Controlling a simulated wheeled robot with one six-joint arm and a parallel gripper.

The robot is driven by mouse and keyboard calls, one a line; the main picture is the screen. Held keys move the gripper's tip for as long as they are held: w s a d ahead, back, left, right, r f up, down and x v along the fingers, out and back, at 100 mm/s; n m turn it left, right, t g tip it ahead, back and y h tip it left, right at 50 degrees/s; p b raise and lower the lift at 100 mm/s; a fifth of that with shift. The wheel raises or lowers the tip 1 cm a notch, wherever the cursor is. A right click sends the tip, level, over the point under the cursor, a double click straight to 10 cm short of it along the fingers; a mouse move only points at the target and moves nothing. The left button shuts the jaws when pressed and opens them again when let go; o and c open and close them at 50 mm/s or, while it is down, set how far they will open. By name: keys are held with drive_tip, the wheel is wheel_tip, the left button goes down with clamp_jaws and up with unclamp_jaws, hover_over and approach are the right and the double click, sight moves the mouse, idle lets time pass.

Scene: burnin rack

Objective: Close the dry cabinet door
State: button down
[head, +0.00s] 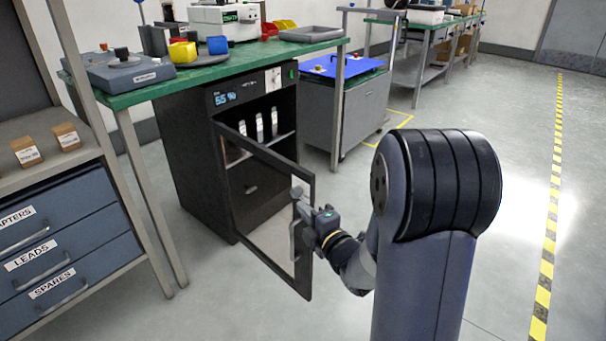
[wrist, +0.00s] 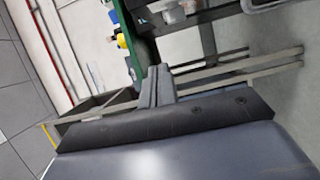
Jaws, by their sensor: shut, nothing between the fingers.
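The black dry cabinet (head: 185,150) stands under the green-topped bench in the head view, with a lit display at its top. Its door (head: 266,154), a dark frame with a clear pane, is swung wide open towards me, showing the shelves inside. My gripper (head: 299,208) is at the free edge of the door, on its right side. It overlaps the door frame in the picture; I cannot tell whether it touches. The fingers (wrist: 156,87) are together and empty in the wrist view. The door cannot be made out in the wrist view.
A blue drawer unit (head: 70,265) and the bench legs stand left of the door. A grey wheeled cart (head: 350,112) stands right of the cabinet. The floor (head: 440,95) to the right is open, with a yellow-black stripe.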

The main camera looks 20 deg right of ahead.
sight(298, 190)
drive_tip(key=shift+w+d+b, duration=0.2)
drive_tip(key=shift+w+b, duration=0.4)
drive_tip(key=shift+w, duration=2.3)
drive_tip(key=shift+w+d+b, duration=0.15)
drive_tip(key=shift+w+b, duration=0.4)
drive_tip(key=shift+w, duration=2.35)
drive_tip(key=shift+d, duration=0.1)
